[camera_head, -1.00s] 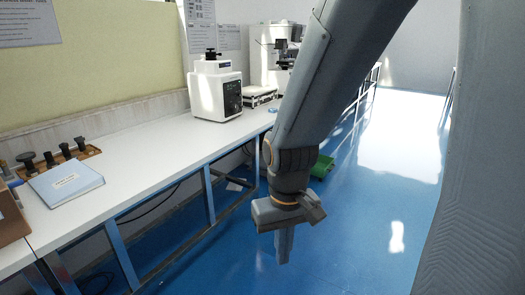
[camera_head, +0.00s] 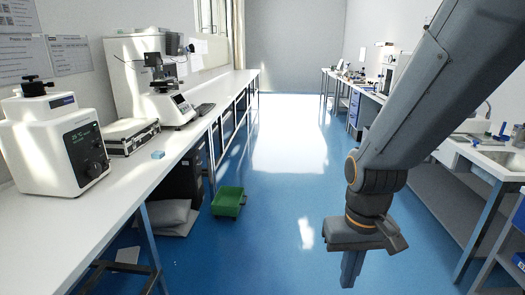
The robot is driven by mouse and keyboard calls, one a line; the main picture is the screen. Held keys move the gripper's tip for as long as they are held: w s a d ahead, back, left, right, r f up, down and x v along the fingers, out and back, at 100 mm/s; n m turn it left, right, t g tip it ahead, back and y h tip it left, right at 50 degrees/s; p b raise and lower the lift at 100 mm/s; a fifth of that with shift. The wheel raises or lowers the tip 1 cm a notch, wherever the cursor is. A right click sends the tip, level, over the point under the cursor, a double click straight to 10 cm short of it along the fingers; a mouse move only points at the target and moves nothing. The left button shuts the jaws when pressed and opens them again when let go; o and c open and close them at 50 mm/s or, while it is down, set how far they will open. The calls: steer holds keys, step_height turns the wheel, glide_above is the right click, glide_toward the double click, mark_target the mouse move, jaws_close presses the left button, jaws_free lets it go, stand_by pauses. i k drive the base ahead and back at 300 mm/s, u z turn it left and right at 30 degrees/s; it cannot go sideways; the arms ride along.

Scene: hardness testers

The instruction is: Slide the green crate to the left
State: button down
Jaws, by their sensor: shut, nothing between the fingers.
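The green crate (camera_head: 228,203) stands on the blue floor, left of the middle in the head view, close to the long white bench on the left. Something small and dark shows at its lower front edge; I cannot tell what it is. My gripper (camera_head: 350,272) hangs pointing down at the lower right of the view, to the right of the crate and clearly apart from it. Its fingers are together and hold nothing.
The long white bench (camera_head: 130,185) runs along the left, bearing a white tester (camera_head: 50,145), a case and a microscope-like device (camera_head: 165,95). Grey sacks (camera_head: 170,215) lie under it. A sink counter (camera_head: 495,160) stands at right. The floor (camera_head: 285,235) between is clear.

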mark_target(228, 201)
steer(key=z, duration=0.4)
steer(key=i, duration=3.5)
steer(key=u, duration=1.1)
steer(key=i, duration=0.85)
steer(key=u, duration=0.35)
